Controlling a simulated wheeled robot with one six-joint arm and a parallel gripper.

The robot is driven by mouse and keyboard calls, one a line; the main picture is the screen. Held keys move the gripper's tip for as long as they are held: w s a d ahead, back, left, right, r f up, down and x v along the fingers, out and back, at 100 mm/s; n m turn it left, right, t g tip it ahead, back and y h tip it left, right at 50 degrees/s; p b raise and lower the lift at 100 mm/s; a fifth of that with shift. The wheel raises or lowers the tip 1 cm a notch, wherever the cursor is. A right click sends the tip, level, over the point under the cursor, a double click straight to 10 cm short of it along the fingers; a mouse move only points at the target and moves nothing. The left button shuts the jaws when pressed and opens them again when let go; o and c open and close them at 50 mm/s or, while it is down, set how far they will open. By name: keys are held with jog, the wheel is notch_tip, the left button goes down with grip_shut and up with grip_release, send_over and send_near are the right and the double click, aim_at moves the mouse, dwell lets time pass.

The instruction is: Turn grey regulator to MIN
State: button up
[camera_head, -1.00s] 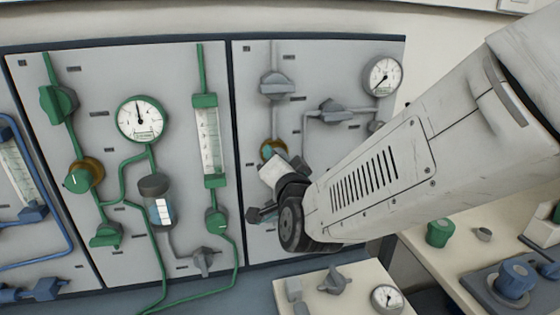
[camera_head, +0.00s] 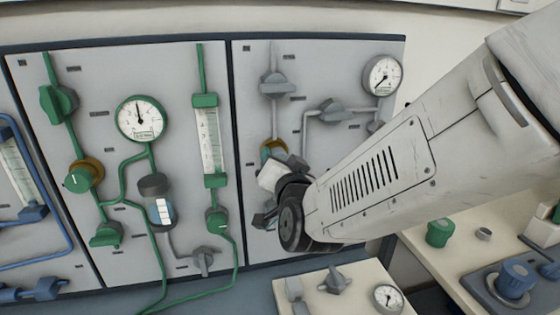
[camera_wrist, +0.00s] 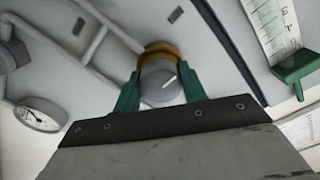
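The grey regulator (camera_wrist: 160,82) is a round knob with a white line on its face, in front of a brass collar (camera_wrist: 158,48). In the wrist view, my gripper (camera_wrist: 160,85) has its two green fingers on either side of the knob, and they appear to press against it. The white line slants toward the upper right in that view. In the head view, my gripper (camera_head: 272,158) is at the grey panel (camera_head: 340,75), and the knob is mostly hidden behind my wrist. The brass collar (camera_head: 268,147) shows just above it.
A pressure gauge (camera_head: 382,75) and grey valves (camera_head: 332,110) are on the same panel. The green-piped panel (camera_head: 110,75) stands to the left. Below are a bench with a grey valve (camera_head: 335,280) and small gauge (camera_head: 386,298). Grey pipes run close to my fingers.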

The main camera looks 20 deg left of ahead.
jog(key=o, duration=0.3)
jog(key=shift+o, duration=0.2)
jog(key=v, duration=0.8)
jog(key=shift+a, duration=0.1)
